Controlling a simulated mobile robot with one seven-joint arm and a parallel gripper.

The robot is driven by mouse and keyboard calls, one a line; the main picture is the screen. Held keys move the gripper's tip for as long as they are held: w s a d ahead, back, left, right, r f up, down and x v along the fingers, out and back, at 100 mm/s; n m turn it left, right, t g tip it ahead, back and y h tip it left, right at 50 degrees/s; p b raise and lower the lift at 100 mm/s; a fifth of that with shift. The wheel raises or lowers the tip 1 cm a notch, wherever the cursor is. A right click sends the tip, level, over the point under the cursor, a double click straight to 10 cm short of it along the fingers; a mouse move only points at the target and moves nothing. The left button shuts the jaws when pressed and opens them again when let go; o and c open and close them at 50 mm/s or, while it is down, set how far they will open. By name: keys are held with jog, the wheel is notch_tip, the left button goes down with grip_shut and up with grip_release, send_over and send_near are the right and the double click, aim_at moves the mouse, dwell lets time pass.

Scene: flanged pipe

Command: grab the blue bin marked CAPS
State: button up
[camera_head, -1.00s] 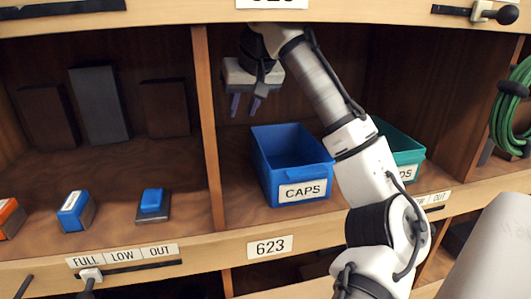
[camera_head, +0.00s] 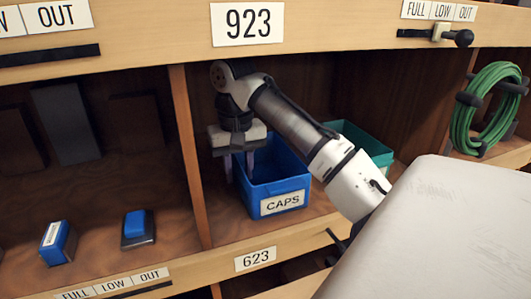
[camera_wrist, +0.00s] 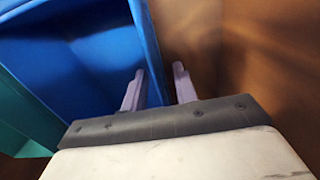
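The blue bin marked CAPS (camera_head: 285,185) stands upright on the cubby shelf, its label facing front. My gripper (camera_head: 239,170) points down at the bin's left wall. One finger is outside that wall and the other is inside the bin. In the wrist view, my gripper (camera_wrist: 158,82) has its fingers apart, with the wall of the blue bin (camera_wrist: 152,50) running between them. A gap shows beside the outer finger, so it is not clamped. The bin's inner floor is mostly hidden in the head view.
A teal bin (camera_head: 364,143) stands close at the right, partly behind my arm; it also shows in the wrist view (camera_wrist: 22,118). A wooden divider (camera_head: 190,150) stands close to the left of my gripper. The shelf edge (camera_head: 220,262) bears the label 623.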

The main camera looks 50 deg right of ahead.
jog(key=shift+f, duration=1.1)
grip_shut()
jog(key=shift+r+p, duration=0.15)
jog(key=shift+p, duration=0.15)
